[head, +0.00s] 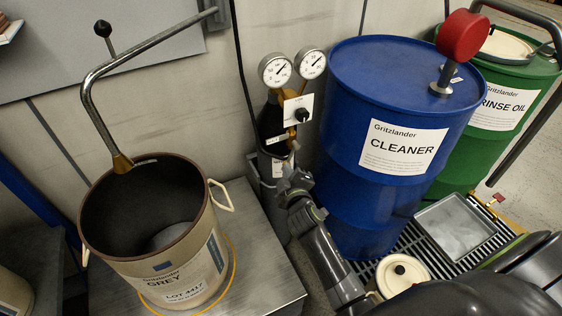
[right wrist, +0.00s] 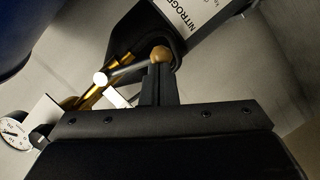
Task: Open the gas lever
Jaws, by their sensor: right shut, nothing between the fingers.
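The dark gas cylinder (head: 272,125) stands against the wall, left of the blue drum. It carries two round gauges and a white plate with a black knob (head: 302,115). In the right wrist view, a thin grey lever rod (right wrist: 130,69) with a tan ball end (right wrist: 162,54) runs from brass fittings (right wrist: 92,93). My right gripper (head: 293,172) is beside the cylinder, below the plate. Its fingers (right wrist: 157,76) are shut and empty, with the tips at or just under the ball; I cannot tell whether they touch. My left gripper is not in view.
The blue CLEANER drum (head: 350,150) stands close right of my right gripper, with the green RINSE OIL drum (head: 510,115) behind. The open GREY pail (head: 150,275) stands on a metal platform (head: 258,240) at left. A bent pipe (head: 150,45) reaches into it.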

